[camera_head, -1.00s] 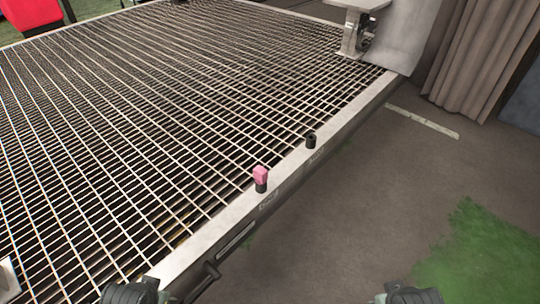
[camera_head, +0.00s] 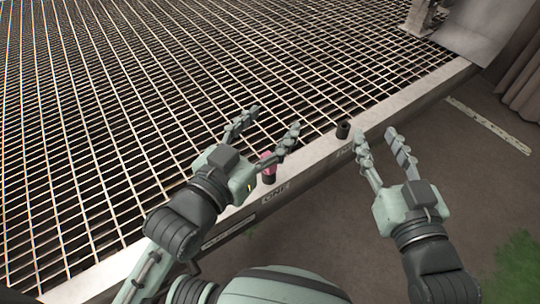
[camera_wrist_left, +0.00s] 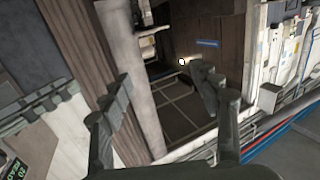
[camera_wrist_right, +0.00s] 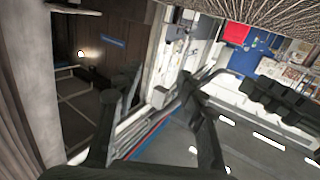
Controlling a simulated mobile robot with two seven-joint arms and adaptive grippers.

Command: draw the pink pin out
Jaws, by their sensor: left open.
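The pink pin (camera_head: 267,158) stands in a black socket (camera_head: 269,177) on the steel edge rail of the grating, in the middle of the head view. My left gripper (camera_head: 268,127) is open, above and just beside the pin, partly covering it; I cannot tell whether it touches it. In the left wrist view the open fingers (camera_wrist_left: 165,90) hold nothing, and the pin does not show there. My right gripper (camera_head: 376,140) is open and empty, out over the floor side of the rail. Its spread fingers show in the right wrist view (camera_wrist_right: 160,105).
A second black socket (camera_head: 343,130), with nothing pink in it, stands further along the rail (camera_head: 310,160), close to my right gripper. The grating (camera_head: 120,100) fills the left. A grey metal fixture (camera_head: 425,18) stands at the far end. The floor right of the rail is open.

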